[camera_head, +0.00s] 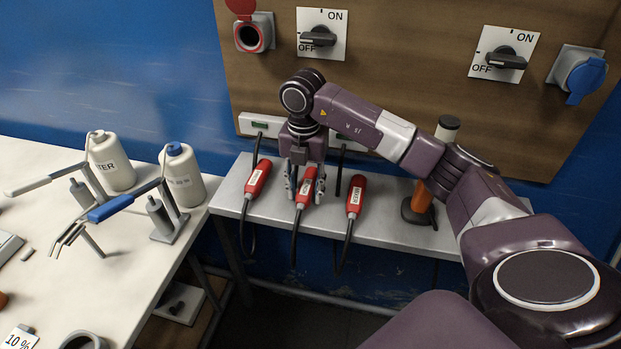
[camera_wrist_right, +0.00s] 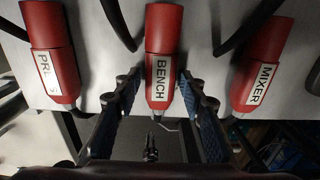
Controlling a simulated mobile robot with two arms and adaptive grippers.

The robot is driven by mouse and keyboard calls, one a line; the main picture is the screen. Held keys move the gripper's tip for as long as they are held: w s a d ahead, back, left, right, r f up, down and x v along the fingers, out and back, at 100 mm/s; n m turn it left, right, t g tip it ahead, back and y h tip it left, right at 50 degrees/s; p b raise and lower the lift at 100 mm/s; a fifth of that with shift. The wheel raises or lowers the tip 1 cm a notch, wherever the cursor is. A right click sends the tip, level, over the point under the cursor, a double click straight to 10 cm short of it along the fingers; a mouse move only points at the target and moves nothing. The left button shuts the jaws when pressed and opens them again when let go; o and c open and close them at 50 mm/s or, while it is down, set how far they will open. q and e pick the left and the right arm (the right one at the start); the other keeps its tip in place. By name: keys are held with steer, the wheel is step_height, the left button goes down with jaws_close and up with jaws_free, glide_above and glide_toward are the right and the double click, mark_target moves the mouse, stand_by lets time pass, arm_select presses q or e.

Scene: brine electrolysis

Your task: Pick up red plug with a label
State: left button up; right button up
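Three red plugs with white labels lie on the grey shelf (camera_head: 385,217), their black cables hanging off its front edge. In the wrist view the left plug (camera_wrist_right: 45,25) has a partly readable label starting "PR". The middle plug (camera_wrist_right: 165,30) reads BENCH and the right plug (camera_wrist_right: 257,45) reads MIXER. In the head view they are the left plug (camera_head: 258,178), middle plug (camera_head: 305,186) and right plug (camera_head: 356,191). My right gripper (camera_head: 306,192) points down over the middle plug. Its blue-padded fingers are open on both sides of it, with gaps visible. My left gripper is not in view.
A wooden panel (camera_head: 400,50) with switches and sockets stands behind the shelf. An orange-and-black object (camera_head: 420,203) stands on the shelf at right. The white table (camera_head: 130,265) at left holds bottles (camera_head: 183,175) and metal stands (camera_head: 160,215).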

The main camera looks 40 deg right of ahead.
steer(key=c, duration=0.5)
jaws_close()
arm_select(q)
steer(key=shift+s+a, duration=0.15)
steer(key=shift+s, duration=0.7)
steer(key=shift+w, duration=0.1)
arm_select(e)
steer(key=shift+r, duration=0.1)
